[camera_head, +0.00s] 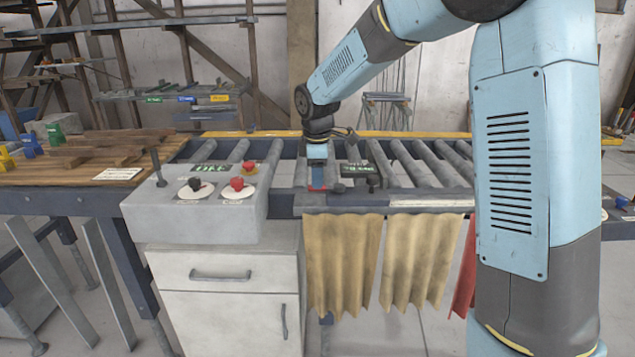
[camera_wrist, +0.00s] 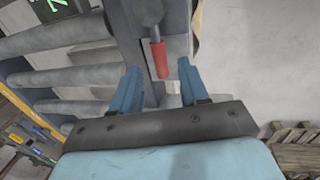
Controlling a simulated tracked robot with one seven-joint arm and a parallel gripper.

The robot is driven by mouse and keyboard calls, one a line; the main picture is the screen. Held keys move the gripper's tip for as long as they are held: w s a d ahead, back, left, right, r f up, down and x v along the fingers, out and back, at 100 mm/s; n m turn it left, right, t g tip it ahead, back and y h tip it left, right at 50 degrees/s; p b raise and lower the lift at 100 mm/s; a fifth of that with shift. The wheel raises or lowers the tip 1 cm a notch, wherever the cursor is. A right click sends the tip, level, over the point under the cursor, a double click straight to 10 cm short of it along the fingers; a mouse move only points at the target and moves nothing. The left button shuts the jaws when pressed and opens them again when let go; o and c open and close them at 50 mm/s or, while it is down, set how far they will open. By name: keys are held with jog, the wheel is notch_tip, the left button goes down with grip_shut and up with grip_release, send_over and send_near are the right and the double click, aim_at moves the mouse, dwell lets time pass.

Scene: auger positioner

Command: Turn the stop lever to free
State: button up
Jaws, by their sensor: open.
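The stop lever shows in the wrist view as a thin rod with a red grip (camera_wrist: 160,60) in front of a grey bracket. My gripper (camera_wrist: 156,75) is open, with its two blue fingers on either side of the red grip's lower end. I cannot tell whether either finger touches it. In the head view my gripper (camera_head: 317,178) points down at the front edge of the roller conveyor (camera_head: 430,168). A red piece (camera_head: 318,188) shows by its fingers, and the rest of the lever is hidden there.
A grey control box (camera_head: 180,222) with red and black knobs, a red button and an upright stick stands left of my gripper. A dark block with a green label (camera_head: 362,171) sits just right of it. Tan curtains (camera_head: 343,255) hang below the conveyor. A wooden bench (camera_head: 90,165) is at the left.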

aim_at(325, 188)
jog(key=shift+w+f, duration=0.25)
jog(key=shift+f, duration=1.05)
grip_shut()
